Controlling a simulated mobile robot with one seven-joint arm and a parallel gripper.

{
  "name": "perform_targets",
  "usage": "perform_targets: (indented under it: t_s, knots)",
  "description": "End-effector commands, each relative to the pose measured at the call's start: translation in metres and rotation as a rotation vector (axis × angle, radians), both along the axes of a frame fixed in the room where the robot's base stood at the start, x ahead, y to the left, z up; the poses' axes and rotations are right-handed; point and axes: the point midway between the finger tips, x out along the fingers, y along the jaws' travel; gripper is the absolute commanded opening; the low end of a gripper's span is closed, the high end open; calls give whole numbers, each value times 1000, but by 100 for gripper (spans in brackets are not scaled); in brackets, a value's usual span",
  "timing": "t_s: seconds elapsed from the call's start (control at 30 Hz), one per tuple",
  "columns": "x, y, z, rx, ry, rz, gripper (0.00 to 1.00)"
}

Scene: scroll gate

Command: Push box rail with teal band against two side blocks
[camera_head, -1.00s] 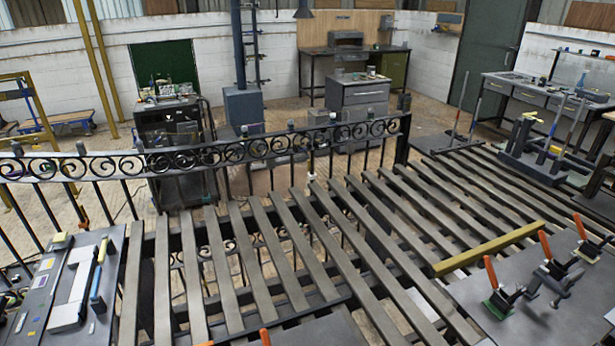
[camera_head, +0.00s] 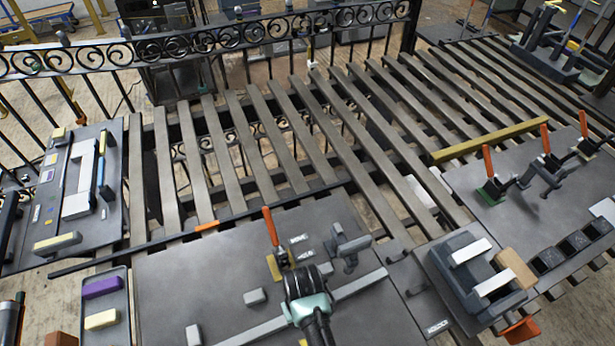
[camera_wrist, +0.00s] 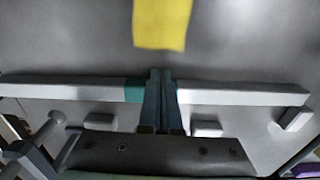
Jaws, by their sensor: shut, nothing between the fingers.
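The box rail, a long pale grey bar (camera_head: 362,284), lies across the dark plate in front of me. In the wrist view the rail (camera_wrist: 235,94) runs side to side, with its teal band (camera_wrist: 134,91) just left of my fingers. My gripper (camera_wrist: 161,73) is shut and empty, its fingers across the rail beside the band; contact cannot be told. In the head view my gripper (camera_head: 305,288) hides the band. Small pale blocks (camera_head: 255,297) (camera_head: 325,268) stand along the rail's far side. In the wrist view one block (camera_wrist: 207,129) shows a gap to the rail.
An orange-handled clamp (camera_head: 272,235) and a grey clamp (camera_head: 350,246) stand beyond the rail. A tray (camera_head: 122,325) with purple and cream blocks is at the left; a dark fixture (camera_head: 455,280) is at the right. A yellow piece (camera_wrist: 162,22) shows in the wrist view.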

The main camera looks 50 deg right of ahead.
Motion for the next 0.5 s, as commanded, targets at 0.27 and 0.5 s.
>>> perform_targets:
  t_s: [0.27, 0.5]
  knots:
    - [9, -6, 0, -1, -3, -1, 0]
    - [17, -10, 0, -1, -3, -1, 0]
